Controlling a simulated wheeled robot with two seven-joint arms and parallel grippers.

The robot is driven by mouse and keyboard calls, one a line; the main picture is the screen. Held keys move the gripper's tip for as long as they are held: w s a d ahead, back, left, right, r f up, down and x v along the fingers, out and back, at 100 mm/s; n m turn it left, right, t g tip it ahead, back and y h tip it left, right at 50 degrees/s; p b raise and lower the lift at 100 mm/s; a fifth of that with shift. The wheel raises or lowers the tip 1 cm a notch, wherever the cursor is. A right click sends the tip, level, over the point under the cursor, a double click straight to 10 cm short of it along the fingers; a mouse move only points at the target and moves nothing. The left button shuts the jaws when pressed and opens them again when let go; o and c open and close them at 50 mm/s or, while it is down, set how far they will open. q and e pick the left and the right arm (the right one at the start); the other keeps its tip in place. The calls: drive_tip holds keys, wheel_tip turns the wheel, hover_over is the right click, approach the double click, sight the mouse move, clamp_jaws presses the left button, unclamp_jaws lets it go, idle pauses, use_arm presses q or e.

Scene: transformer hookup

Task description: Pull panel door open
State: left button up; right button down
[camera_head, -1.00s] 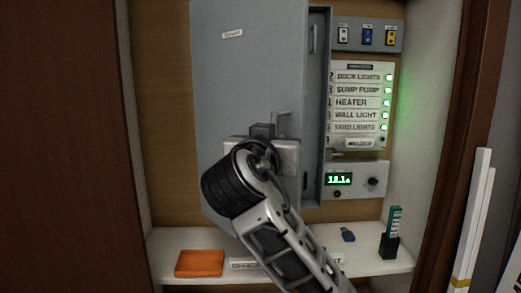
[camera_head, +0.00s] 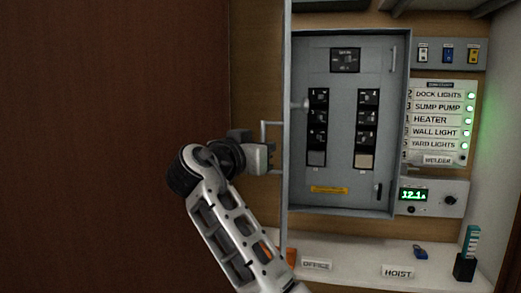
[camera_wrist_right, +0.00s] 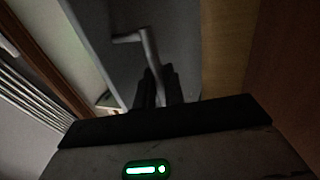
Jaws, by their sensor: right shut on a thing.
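The grey panel door (camera_head: 286,120) stands swung wide open, seen almost edge-on in the head view. Behind it the panel box (camera_head: 345,205) is exposed, with two columns of black breakers. My right gripper (camera_head: 268,158) is at the door's handle (camera_head: 264,133), on the left of the door. In the right wrist view the dark fingers (camera_wrist_right: 158,88) are closed around the bent handle bar (camera_wrist_right: 150,50), in front of the grey door face. My left gripper is not in view.
A labelled switch list with green lights (camera_head: 443,122) and a meter (camera_head: 432,197) are right of the box. A shelf (camera_head: 350,270) below holds OFFICE and HOIST labels, a blue padlock-like item (camera_head: 420,252) and a dark holder (camera_head: 465,267). A brown wall fills the left.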

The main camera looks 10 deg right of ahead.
drive_tip(key=shift+d+r, duration=0.1)
drive_tip(key=shift+r, duration=0.2)
drive_tip(key=c, duration=1.7)
unclamp_jaws()
drive_tip(key=shift+w+f, duration=0.15)
drive_tip(key=shift+f, duration=0.05)
drive_tip(key=shift+s+a, duration=0.2)
use_arm(q)
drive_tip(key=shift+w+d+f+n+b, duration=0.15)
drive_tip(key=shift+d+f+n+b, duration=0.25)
drive_tip(key=shift+b, duration=1.05)
use_arm(e)
drive_tip(key=shift+v, duration=7.65)
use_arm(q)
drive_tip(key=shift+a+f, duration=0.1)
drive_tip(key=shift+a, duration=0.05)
use_arm(e)
drive_tip(key=shift+s, duration=0.1)
